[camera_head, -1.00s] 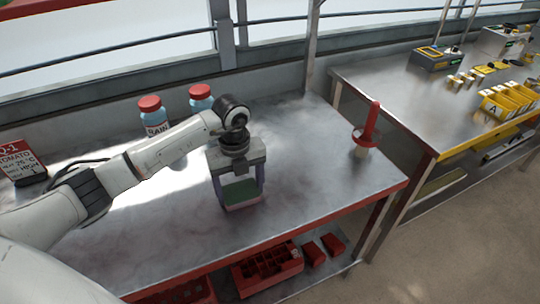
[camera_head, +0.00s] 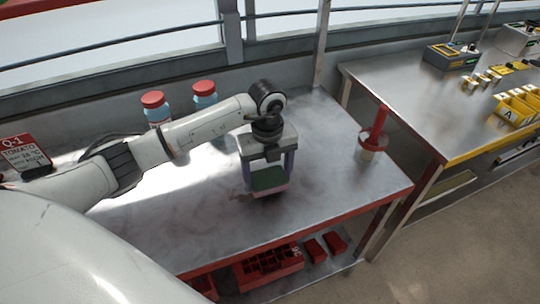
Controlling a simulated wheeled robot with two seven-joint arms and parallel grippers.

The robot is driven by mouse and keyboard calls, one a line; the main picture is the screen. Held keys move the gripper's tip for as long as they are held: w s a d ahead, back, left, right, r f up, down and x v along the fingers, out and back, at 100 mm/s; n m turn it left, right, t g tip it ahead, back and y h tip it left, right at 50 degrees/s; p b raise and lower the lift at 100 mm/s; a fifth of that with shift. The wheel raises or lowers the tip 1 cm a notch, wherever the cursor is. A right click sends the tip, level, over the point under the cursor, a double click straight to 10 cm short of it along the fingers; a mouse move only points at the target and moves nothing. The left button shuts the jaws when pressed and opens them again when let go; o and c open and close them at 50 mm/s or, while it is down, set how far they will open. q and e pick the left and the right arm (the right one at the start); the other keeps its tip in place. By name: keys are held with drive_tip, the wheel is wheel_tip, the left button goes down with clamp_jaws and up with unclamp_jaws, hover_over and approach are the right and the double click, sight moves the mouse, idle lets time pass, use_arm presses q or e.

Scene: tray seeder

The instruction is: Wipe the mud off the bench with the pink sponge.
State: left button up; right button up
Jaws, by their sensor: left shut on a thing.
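The bench (camera_head: 330,200) is a metal top with a red front edge. My left gripper (camera_head: 267,183) points down over its middle and is shut on the pink sponge (camera_head: 266,193). The sponge has a dark green upper face and a pink lower part, low at the bench surface; I cannot tell for certain whether it touches. A faint brownish patch, perhaps mud (camera_head: 240,198), shows just left of the sponge. Dull smudges also show on the metal, but I cannot tell them from reflections. The sponge and gripper hide the bench beneath them. My right gripper is out of view.
Two red-capped bottles (camera_head: 156,112) stand at the back of the bench. A red-handled tool in a holder (camera_head: 374,140) stands at the right end. A red sign (camera_head: 24,154) stands at the left. Red bins (camera_head: 268,268) lie on the lower shelf. The bench's front right is clear.

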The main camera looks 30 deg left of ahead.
use_arm(q)
wheel_tip(320, 180, up, 3)
drive_tip(key=shift+s+r+p, duration=0.1)
drive_tip(key=shift+r+p, duration=0.1)
drive_tip(key=shift+p, duration=0.8)
drive_tip(key=shift+r, duration=1.1)
